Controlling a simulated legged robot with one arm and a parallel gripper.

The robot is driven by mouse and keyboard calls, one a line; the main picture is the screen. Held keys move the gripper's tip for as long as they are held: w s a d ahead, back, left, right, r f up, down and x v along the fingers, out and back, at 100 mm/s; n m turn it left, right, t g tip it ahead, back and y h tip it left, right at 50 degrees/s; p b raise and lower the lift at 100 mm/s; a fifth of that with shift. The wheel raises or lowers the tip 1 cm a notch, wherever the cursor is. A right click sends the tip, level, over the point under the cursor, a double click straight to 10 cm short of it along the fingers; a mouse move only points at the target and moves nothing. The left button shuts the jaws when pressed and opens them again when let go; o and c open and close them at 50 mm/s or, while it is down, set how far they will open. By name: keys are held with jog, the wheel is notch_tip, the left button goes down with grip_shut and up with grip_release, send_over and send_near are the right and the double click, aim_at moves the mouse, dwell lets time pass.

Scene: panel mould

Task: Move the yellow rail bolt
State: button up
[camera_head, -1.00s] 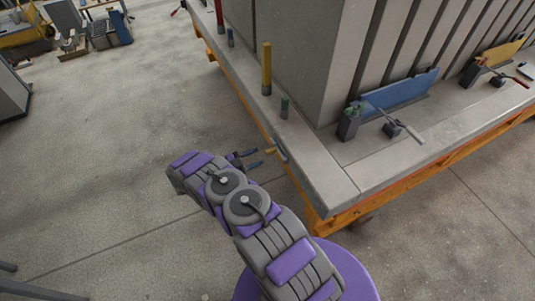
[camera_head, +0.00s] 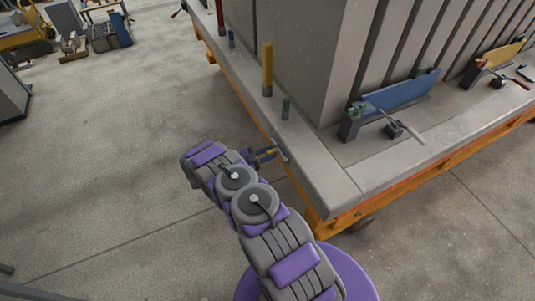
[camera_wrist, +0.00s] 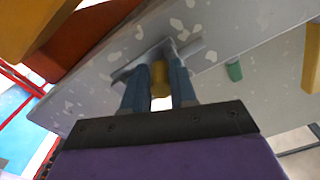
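The yellow rail bolt (camera_head: 271,151) sticks out sideways from the outer edge of the grey mould table. It sits beside a grey metal piece on that edge, below the tall yellow post. My gripper (camera_head: 264,155) is at the bolt, with its fingers on either side of it. In the wrist view the bolt (camera_wrist: 161,88) shows between the two blue fingers, with a light gap below it. The fingers look open around it; contact with the bolt is not clear. The bolt's far end is hidden.
On the table (camera_head: 340,184) stand a yellow post (camera_head: 267,70), a short green peg (camera_head: 285,108) and a grey concrete panel (camera_head: 300,50). A blue clamp plate (camera_head: 401,91) is at the right. An orange frame (camera_head: 325,224) runs under the edge.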

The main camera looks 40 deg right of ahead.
jog(key=shift+d, duration=0.1)
grip_shut()
jog(key=s+p, duration=0.2)
jog(key=s+a+p, duration=0.1)
jog(key=s+p, duration=0.1)
jog(key=s, duration=0.1)
jog(key=shift+s+a+f, duration=0.1)
jog(key=shift+s+f, duration=0.05)
jog(key=shift+s, duration=0.1)
jog(key=shift+o, duration=0.8)
grip_release()
jog(key=shift+o, duration=1.3)
jog(key=shift+w, duration=0.1)
